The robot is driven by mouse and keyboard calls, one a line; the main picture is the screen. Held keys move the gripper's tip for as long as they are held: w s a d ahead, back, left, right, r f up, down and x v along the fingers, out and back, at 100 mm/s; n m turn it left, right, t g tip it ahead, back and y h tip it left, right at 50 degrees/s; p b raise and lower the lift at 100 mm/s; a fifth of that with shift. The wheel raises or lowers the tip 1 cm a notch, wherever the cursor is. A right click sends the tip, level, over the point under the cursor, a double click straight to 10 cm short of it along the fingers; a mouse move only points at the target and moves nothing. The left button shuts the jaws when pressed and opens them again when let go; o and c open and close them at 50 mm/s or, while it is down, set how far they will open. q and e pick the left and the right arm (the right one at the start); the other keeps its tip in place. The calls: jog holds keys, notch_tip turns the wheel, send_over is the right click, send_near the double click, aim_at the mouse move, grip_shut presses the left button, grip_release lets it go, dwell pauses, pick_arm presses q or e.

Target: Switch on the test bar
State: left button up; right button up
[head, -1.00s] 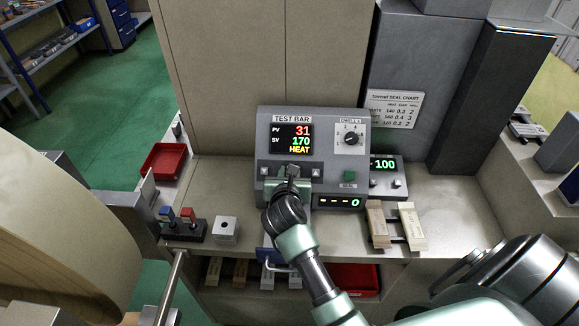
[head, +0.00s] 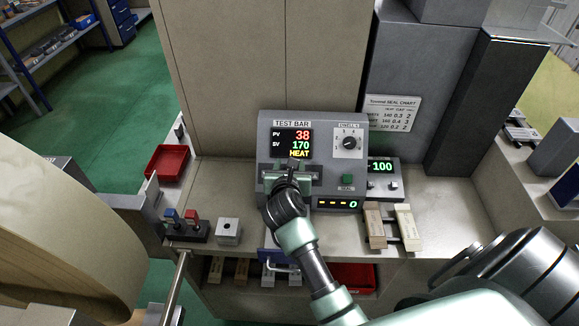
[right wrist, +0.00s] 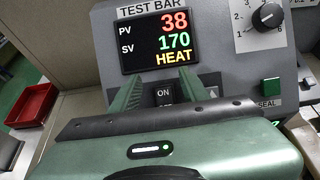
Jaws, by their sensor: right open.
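The test bar (head: 268,140) is a grey console on the bench. Its display (right wrist: 160,39) reads PV 38 in red, SV 170 in green and HEAT in yellow. A dark rocker switch (right wrist: 163,94) marked ON shows below the display. My right gripper (head: 291,167) is at the front panel just under the display. In the right wrist view its two green fingers (right wrist: 160,88) are apart, one on each side of the switch, with nothing held. Whether the fingers touch the panel is unclear. My left gripper is not in view.
A knob (head: 348,143) and a green SEAL button (head: 348,179) are on the console's right. A small readout box (head: 382,185) shows 100. Two pale blocks (head: 406,222) lie at front right. A red tray (head: 167,162) and a lever box (head: 187,232) stand left.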

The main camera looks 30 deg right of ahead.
pick_arm(q)
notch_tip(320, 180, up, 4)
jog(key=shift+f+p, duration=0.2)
jog(key=shift+p, duration=0.9)
pick_arm(e)
notch_tip(320, 180, up, 16)
jog(key=shift+f, duration=0.1)
